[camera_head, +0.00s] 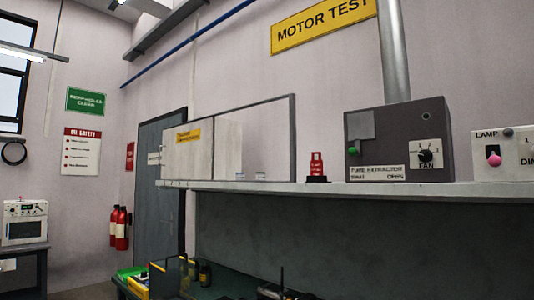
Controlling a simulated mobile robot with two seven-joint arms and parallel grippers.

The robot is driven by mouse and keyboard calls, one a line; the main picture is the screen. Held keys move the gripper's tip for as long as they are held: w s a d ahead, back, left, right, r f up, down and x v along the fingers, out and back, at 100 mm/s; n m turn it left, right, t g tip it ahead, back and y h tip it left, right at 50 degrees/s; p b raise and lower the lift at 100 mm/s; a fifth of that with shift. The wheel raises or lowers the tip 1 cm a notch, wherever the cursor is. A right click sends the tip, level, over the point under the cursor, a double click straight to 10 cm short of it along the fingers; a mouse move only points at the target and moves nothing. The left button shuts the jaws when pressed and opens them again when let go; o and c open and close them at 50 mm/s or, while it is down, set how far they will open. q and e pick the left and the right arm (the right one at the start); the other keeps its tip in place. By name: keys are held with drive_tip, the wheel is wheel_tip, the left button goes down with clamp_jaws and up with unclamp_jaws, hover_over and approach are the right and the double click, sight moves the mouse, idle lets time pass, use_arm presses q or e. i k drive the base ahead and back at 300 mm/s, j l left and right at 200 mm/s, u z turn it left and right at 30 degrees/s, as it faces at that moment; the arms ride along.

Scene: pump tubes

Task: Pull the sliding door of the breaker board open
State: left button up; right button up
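A wide, shallow case with a dark thin frame (293,140) stands on the shelf, left of centre, and is probably the breaker board. A pale panel (188,160) with a yellow label (188,135) covers its left part. A second pale panel (228,147) stands beside it, with a vertical edge between them. The right part of the frame shows a plain pinkish surface; I cannot tell whether it is a panel or the wall behind. The label is too small to read. Neither of my grippers is in view.
The grey shelf (400,188) also holds a small red device (316,166), a dark fume extractor box (400,140) with a pipe, and a lamp box (505,153). Several items lie on the lower bench (240,290). Fire extinguishers (121,228) hang left.

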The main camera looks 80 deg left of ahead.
sight(187, 149)
drive_tip(key=u, duration=3.2)
drive_tip(key=i+j+u, duration=0.35)
drive_tip(key=i, duration=0.5)
drive_tip(key=i+u, duration=0.35)
drive_tip(key=i, duration=2)
